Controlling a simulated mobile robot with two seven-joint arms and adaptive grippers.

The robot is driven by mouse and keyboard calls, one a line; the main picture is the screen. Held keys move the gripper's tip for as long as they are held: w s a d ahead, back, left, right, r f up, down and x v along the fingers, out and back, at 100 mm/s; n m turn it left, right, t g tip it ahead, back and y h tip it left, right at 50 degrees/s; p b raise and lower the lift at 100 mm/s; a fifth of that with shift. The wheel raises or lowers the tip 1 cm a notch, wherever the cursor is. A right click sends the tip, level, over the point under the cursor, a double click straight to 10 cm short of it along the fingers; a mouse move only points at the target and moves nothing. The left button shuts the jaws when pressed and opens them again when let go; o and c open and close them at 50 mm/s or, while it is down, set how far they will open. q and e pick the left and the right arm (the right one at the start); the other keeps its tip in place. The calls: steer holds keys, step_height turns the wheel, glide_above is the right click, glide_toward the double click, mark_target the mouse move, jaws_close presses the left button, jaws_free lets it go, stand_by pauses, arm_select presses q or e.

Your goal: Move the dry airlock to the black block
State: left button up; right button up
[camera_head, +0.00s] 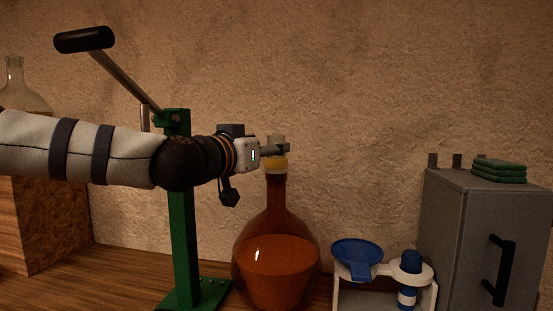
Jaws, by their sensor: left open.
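A clear, pale airlock (276,140) stands upright on the yellow bung (275,164) in the neck of an amber flask (277,245). I cannot tell whether it is dry. My left gripper (281,150) is at the airlock's height, with its fingers around or right in front of it; contact is unclear. The fingers are open and partly hide the airlock. No black block shows clearly; small dark uprights (457,160) stand at the back of the grey cabinet's top. My right gripper is not in view.
A green lever press (182,240) stands behind my left arm. A clear flask (14,88) stands on a wooden box (55,225) at left. A white stand (385,287) holds a blue funnel (357,252) and blue-capped bottle (410,262). Green cloths (499,170) lie on the grey cabinet (455,240).

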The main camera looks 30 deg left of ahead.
arm_select(q)
steer(key=w, duration=0.3)
steer(key=w+f+b, duration=0.1)
steer(key=shift+w+d, duration=0.25)
steer(key=shift+d, duration=0.05)
steer(key=shift+r, duration=0.25)
steer(key=shift+s, duration=0.1)
steer(key=c, duration=1.3)
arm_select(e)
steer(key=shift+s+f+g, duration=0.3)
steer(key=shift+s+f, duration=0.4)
arm_select(q)
steer(key=shift+o, duration=0.2)
